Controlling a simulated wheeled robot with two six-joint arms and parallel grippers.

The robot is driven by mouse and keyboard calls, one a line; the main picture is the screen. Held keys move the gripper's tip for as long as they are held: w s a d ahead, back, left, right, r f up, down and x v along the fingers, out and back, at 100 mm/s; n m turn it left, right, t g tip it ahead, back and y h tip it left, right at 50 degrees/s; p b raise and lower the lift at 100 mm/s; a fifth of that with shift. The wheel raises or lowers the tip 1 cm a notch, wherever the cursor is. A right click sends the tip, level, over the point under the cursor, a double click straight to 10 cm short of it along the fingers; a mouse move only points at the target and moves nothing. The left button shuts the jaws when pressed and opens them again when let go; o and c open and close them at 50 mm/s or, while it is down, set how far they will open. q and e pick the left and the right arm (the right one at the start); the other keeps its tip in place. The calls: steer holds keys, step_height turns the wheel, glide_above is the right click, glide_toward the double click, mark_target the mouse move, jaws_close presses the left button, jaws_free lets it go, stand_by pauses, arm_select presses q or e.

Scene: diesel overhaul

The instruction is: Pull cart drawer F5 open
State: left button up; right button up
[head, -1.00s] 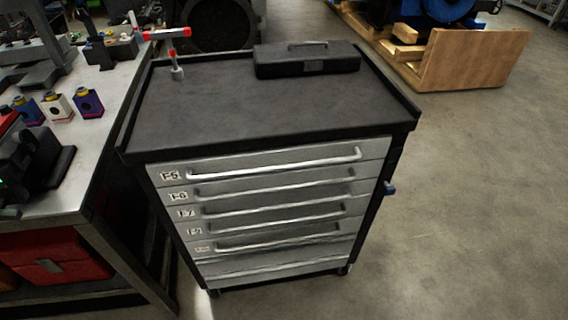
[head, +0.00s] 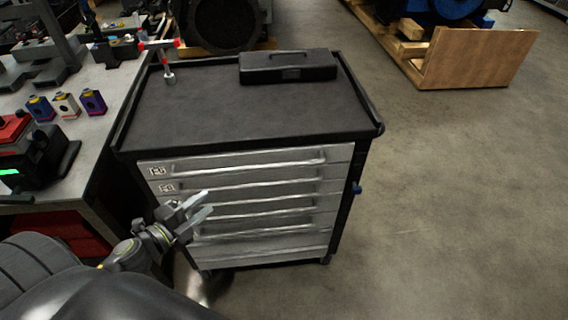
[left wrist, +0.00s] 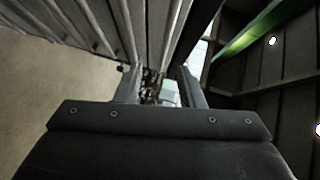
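Drawer F5 (head: 255,156) is the top drawer of the grey tool cart (head: 240,122). It looks closed, flush with the drawers below. Its long bar handle (head: 250,166) runs across the front and is clear of any gripper. My left gripper (head: 208,203) is in front of the left part of the lower drawers, below the F5 handle. Its two fingers are apart with nothing between them. The left wrist view also shows the open gripper (left wrist: 161,86), with the drawer handles (left wrist: 128,30) running beside it. My right gripper is not in view.
A black case (head: 287,67) and a red-ended T-shaped tool (head: 168,62) stand on the cart top. A workbench (head: 82,112) with small coloured blocks stands close on the left. A wooden pallet (head: 470,58) is at the back right. The floor right of the cart is clear.

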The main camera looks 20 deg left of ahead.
arm_select(q)
steer(key=d+r, duration=0.1)
steer(key=p, duration=0.4)
glide_toward(252, 166)
steer(key=shift+m+h, duration=0.3)
steer(key=shift+m, duration=0.1)
steer(key=x, duration=0.3)
steer(key=p+x, duration=0.1)
steer(key=x, duration=0.2)
steer(key=p+x, duration=0.1)
steer(key=x, duration=0.3)
steer(key=shift+a+f, duration=0.1)
steer(key=shift+f, duration=0.3)
jaws_close()
